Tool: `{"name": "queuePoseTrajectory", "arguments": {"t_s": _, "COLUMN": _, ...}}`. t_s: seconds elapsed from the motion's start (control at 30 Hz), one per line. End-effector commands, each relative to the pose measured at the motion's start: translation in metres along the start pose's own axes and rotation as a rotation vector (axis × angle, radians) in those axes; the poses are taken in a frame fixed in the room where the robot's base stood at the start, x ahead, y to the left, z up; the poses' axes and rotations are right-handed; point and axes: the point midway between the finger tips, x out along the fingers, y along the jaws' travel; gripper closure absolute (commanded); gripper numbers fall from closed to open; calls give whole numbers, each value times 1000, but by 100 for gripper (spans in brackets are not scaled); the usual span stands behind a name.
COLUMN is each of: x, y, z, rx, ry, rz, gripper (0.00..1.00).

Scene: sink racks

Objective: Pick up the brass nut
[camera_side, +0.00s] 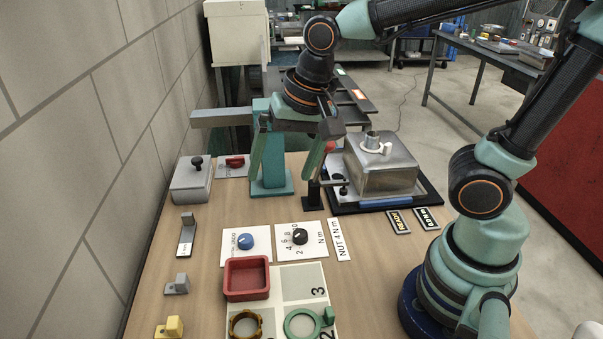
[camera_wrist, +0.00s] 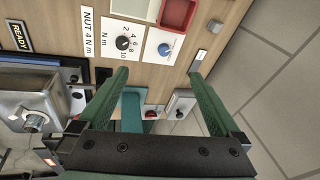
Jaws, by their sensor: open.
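The brass nut (camera_side: 232,328) is a notched brass-coloured ring lying on a pale numbered board (camera_side: 300,283) at the bottom of the side view. The picture's lower edge cuts it off. My gripper (camera_side: 277,176) is open and empty, well up the bench from the nut, in front of a teal stand (camera_side: 270,189). The wrist view shows both green fingers of my gripper (camera_wrist: 160,72) spread apart with nothing between their tips. The nut is out of sight there.
A green ring (camera_side: 287,326) lies beside the nut, and a red tray (camera_side: 247,292) sits just behind it. A metal box (camera_side: 385,172) stands right of my gripper. Dial plates (camera_side: 300,254) lie between gripper and board. A block wall (camera_side: 90,130) borders the left.

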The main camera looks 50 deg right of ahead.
Motion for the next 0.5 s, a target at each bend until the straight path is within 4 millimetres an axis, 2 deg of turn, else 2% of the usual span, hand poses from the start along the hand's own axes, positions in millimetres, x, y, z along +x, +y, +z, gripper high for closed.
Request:
{"name": "queuePoseTrajectory", "arguments": {"t_s": 0.2, "x": 30, "y": -36, "z": 38, "rx": 339, "ry": -83, "rz": 85, "gripper": 0}}
{"name": "queuePoseTrajectory", "arguments": {"t_s": 0.5, "x": 71, "y": -68, "z": 100, "rx": 790, "ry": -92, "rz": 241, "gripper": 0}}
